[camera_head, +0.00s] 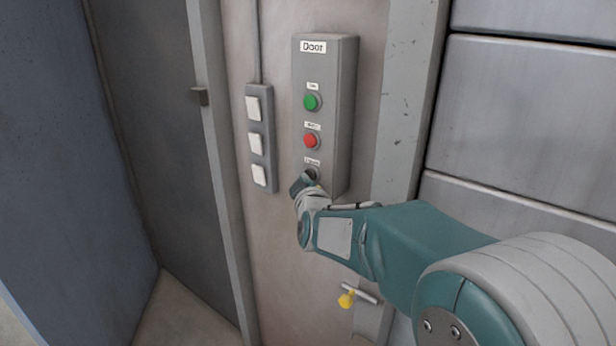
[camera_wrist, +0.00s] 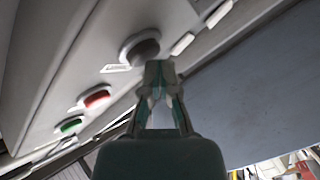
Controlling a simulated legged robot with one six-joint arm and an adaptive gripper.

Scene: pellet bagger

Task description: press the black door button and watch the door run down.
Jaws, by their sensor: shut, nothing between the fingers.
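The grey door control box (camera_head: 347,110) is fixed to the wall and labelled "Door". It carries a green button (camera_head: 312,102) at the top, a red button (camera_head: 311,140) in the middle and the black button (camera_head: 311,174) at the bottom. My gripper (camera_head: 304,184) is shut and empty, with its fingertips at the black button and partly covering it. In the wrist view the black button (camera_wrist: 139,46) lies just beyond the shut fingertips (camera_wrist: 157,68). I cannot tell whether they touch it or whether it is pushed in. The panelled grey door (camera_head: 530,120) is at the right.
A switch plate (camera_head: 248,102) with three white rockers is on the wall left of the box. A handle with a yellow tag (camera_head: 346,299) sits below my wrist. A door frame post (camera_head: 408,100) stands right of the box. A dark recess lies to the left.

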